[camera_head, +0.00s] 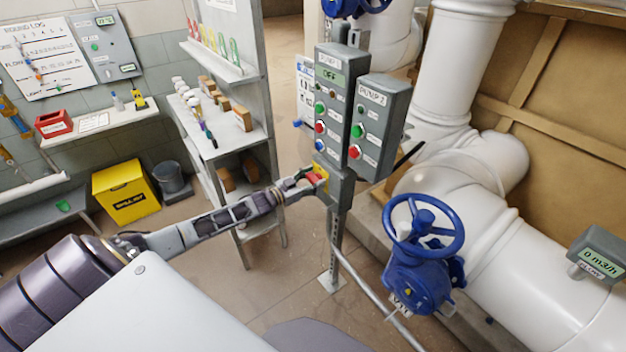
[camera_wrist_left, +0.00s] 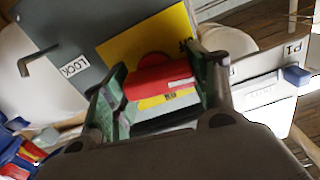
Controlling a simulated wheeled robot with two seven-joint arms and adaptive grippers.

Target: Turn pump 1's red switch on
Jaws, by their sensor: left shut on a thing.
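The red switch (camera_head: 316,178) sits on a yellow plate at the lower part of the grey pump 1 box (camera_head: 331,75), whose display reads OFF. My left gripper (camera_head: 308,181) is at the switch, coming from the left. In the left wrist view, the red switch (camera_wrist_left: 158,78) lies between the two green-padded fingers of my left gripper (camera_wrist_left: 165,95), and the fingers are shut on it. The yellow plate (camera_wrist_left: 140,45) shows behind it. My right gripper is not in view.
The pump 2 box (camera_head: 378,125) stands just right of pump 1. A blue valve wheel (camera_head: 424,228) and white pipes (camera_head: 490,240) are to the right. A shelf unit (camera_head: 225,125) and a yellow bin (camera_head: 125,192) stand behind my left arm. A post carries the boxes.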

